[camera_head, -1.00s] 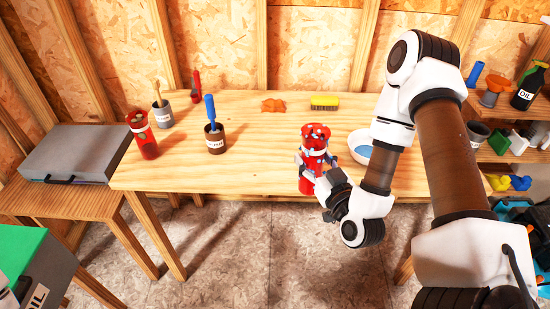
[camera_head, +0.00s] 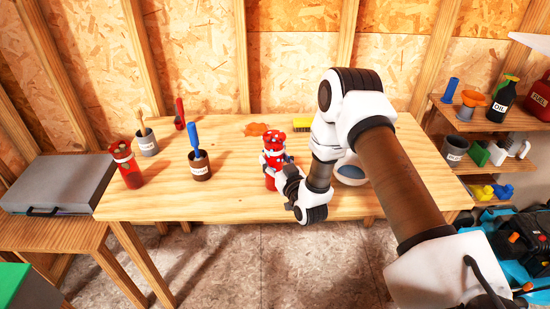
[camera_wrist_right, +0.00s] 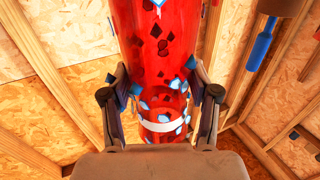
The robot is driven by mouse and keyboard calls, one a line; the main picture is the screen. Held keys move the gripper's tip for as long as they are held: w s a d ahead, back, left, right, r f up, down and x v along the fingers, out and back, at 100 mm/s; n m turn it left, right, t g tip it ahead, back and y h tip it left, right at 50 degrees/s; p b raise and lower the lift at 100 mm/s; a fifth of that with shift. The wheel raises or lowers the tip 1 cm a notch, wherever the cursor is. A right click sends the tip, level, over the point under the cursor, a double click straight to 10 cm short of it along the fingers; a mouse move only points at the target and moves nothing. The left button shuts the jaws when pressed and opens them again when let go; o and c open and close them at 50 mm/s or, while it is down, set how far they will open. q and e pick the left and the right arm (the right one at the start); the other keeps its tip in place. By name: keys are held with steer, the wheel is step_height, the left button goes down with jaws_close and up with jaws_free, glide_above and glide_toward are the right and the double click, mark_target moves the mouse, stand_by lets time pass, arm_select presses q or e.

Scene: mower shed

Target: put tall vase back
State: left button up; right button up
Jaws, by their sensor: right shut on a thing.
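A tall red vase (camera_head: 272,166) with a white band is in my right gripper (camera_head: 286,178), over the front middle of the wooden table (camera_head: 230,200). It looks upright; I cannot tell whether its base touches the tabletop. In the right wrist view the red vase (camera_wrist_right: 160,60) shows dark diamond marks and pale blue flecks. The right gripper's fingers (camera_wrist_right: 160,105) are closed on both sides of it, near the white band. My left gripper is not in view.
Another red vessel (camera_head: 127,168) stands at the table's left. A brown pot (camera_head: 199,170) with a blue-handled tool, a grey pot (camera_head: 148,145), an orange piece (camera_head: 256,129), a yellow brush (camera_head: 302,125) and a white bowl (camera_head: 351,173) are on the table. Shelves (camera_head: 490,108) stand right.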

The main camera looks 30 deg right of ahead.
steer(key=shift+s, duration=0.1)
steer(key=o, duration=1.5)
steer(key=shift+f, duration=0.1)
